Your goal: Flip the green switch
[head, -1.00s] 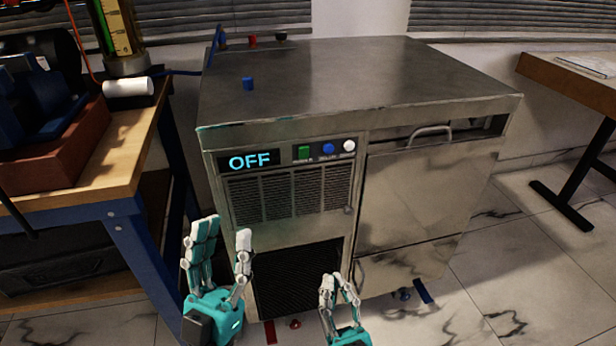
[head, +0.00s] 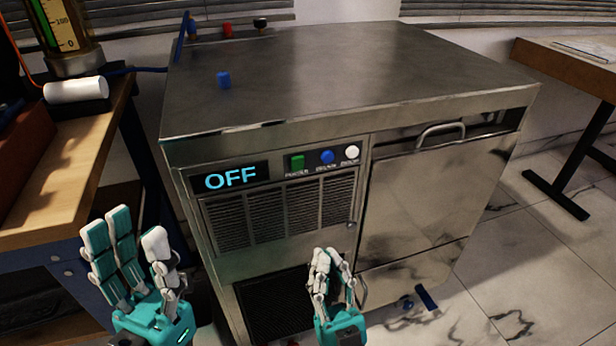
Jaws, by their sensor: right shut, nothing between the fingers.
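My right gripper (head: 331,255) is shut and empty, below the switch and in front of the lower grille, apart from the switch. My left gripper (head: 137,240) is open and empty, left of the machine's front.
A wooden workbench (head: 65,185) with a white cylinder (head: 77,90) stands at the left. Another table (head: 570,65) stands at the right. The floor (head: 490,270) at right is mostly clear.

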